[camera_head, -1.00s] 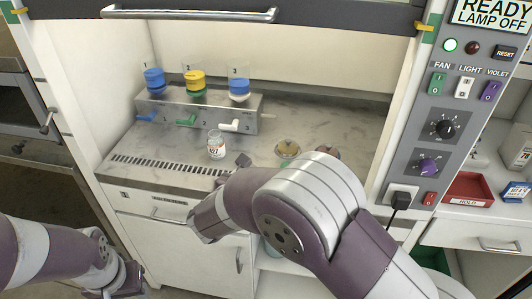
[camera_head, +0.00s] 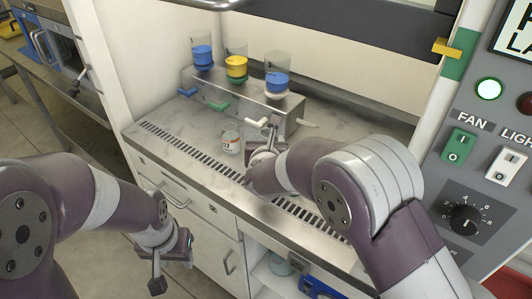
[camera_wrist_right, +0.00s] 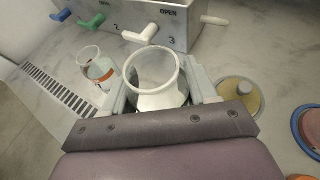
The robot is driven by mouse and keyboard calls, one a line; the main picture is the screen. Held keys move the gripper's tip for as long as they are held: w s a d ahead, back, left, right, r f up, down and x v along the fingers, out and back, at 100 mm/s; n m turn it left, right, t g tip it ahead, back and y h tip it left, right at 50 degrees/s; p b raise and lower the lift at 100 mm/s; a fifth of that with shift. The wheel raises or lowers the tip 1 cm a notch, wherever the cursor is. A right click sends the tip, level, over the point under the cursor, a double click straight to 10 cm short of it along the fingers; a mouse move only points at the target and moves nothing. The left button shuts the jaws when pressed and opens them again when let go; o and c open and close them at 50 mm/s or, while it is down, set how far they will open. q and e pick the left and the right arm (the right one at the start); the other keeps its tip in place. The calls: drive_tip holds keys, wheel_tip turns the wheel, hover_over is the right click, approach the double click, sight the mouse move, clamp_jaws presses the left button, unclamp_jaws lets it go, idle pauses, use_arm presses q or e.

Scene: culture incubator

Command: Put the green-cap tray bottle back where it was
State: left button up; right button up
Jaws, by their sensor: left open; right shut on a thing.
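My right gripper (camera_wrist_right: 158,100) is shut on a clear, open-topped jar (camera_wrist_right: 152,72) with white inside; no green cap shows on it. In the head view my right gripper (camera_head: 262,152) is at the hood counter, in front of the steel valve block (camera_head: 240,104), and the held jar is hard to make out. A second clear jar (camera_head: 230,140) with an orange-marked label stands just left of it, and also shows in the wrist view (camera_wrist_right: 98,68). My left gripper (camera_head: 172,264) is open and empty, low in front of the cabinet. I cannot make out a green-cap bottle.
Blue, yellow and blue filter cups (camera_head: 236,66) stand on the valve block, with coloured levers in front. A yellowish round lid or dish (camera_wrist_right: 240,96) and an orange-blue round thing (camera_wrist_right: 310,130) lie right of the held jar. A slotted vent (camera_head: 190,145) runs along the counter's front.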

drive_tip(key=f, duration=0.1)
drive_tip(key=w+f, duration=0.1)
drive_tip(key=f, duration=0.3)
drive_tip(key=shift+w+a, duration=0.2)
drive_tip(key=shift+a, duration=0.2)
drive_tip(key=shift+f+b, duration=0.15)
drive_tip(key=shift+b, duration=0.15)
drive_tip(key=o, duration=1.1)
drive_tip(key=v, duration=1.2)
drive_tip(key=shift+r, duration=0.2)
